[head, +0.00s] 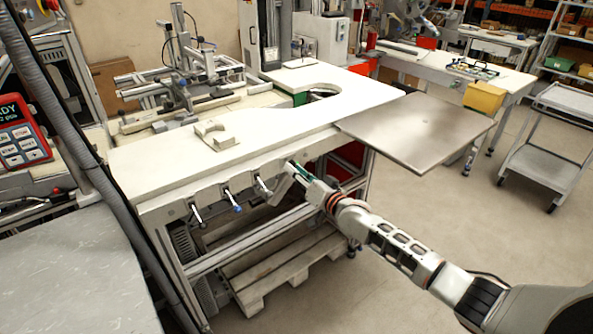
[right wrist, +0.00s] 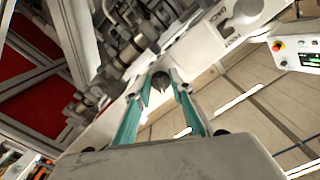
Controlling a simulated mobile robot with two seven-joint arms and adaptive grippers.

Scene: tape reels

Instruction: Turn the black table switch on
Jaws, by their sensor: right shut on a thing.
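A white worktable (head: 170,165) has a row of small lever switches along its front edge. One lever with a dark tip (head: 197,213) is at the left, one with a blue tip (head: 236,206) is beside it, and another lever (head: 263,184) is further right. My right gripper (head: 291,172) is at the front edge, just right of these levers. In the right wrist view its fingertips (right wrist: 161,82) are shut around the dark end of a switch (right wrist: 160,78), which I take as the black table switch. The gripper hides much of that switch in the head view. My left gripper is not in view.
A grey metal plate (head: 420,128) juts out from the table's right end. A wooden pallet (head: 290,268) lies under the table. A grey bench (head: 75,275) and a red control panel (head: 20,135) are at the left. The floor at right is clear up to a cart (head: 545,165).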

